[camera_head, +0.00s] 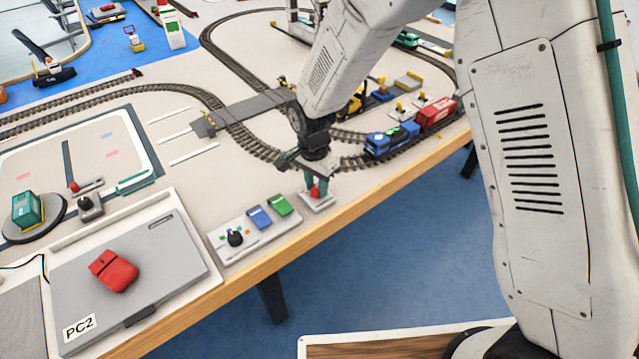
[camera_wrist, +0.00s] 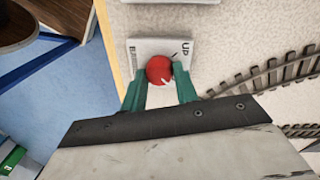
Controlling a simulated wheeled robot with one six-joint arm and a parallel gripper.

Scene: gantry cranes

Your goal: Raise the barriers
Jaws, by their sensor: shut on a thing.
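A small white control plate (camera_wrist: 143,48) carries a red round knob (camera_wrist: 160,70) and the printed words "UP" and a partly covered "BARR…". My gripper (camera_wrist: 161,78) has its green fingers on both sides of the knob and is shut on it. In the head view my gripper (camera_head: 317,180) points down at the plate (camera_head: 320,203) by the table's front edge, with red showing between the fingers. Small yellow and dark posts (camera_head: 208,117) stand at the grey road crossing (camera_head: 250,108) over the track. Their barrier arms are too small to read.
A panel with a black knob (camera_head: 236,239) and blue and green switches lies left of the plate. A blue and red train (camera_head: 392,142) stands on the track to the right.

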